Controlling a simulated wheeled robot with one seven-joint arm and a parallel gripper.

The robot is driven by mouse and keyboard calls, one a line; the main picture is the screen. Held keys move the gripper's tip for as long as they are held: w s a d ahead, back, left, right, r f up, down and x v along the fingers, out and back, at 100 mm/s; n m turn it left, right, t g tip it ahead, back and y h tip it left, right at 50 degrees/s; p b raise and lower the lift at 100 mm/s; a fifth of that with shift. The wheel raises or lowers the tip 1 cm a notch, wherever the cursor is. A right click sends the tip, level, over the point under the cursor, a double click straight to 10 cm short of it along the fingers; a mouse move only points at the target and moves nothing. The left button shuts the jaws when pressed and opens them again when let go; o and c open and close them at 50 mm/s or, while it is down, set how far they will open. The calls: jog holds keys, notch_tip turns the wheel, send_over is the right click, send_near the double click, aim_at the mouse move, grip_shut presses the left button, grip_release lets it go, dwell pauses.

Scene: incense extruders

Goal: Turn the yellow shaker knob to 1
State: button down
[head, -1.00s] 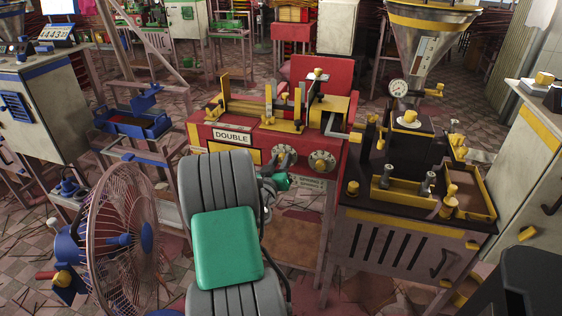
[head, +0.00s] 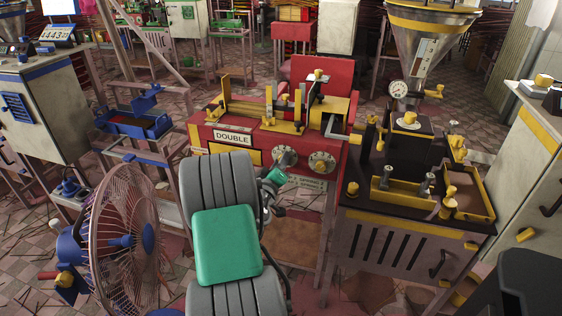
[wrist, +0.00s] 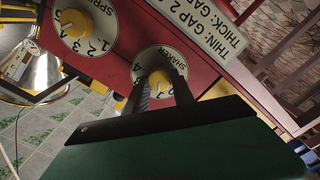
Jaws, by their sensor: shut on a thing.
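The yellow shaker knob (wrist: 159,80) sits on a white numbered dial (wrist: 148,65) marked SHAKER in the wrist view. My gripper (wrist: 161,84) has its two dark fingers on either side of the knob and is shut on it. The fingers cover much of the knob and part of the dial's numbers, so I cannot tell which number it points to.
A second dial with a yellow knob (wrist: 72,22) is close to the shaker dial. A sign (wrist: 205,28) about gap settings is beside them. A caged fan (head: 122,240) stands left of my arm, and a dark-topped machine (head: 360,225) stands to the right.

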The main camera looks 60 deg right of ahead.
jog(key=shift+n, duration=0.4)
jog(key=c, duration=1.1)
grip_release()
jog(key=a, duration=0.5)
jog(key=s+a+b, duration=0.1)
jog(key=a, duration=0.1)
jog(key=shift+s+a, duration=0.1)
jog(key=shift+a, duration=0.3)
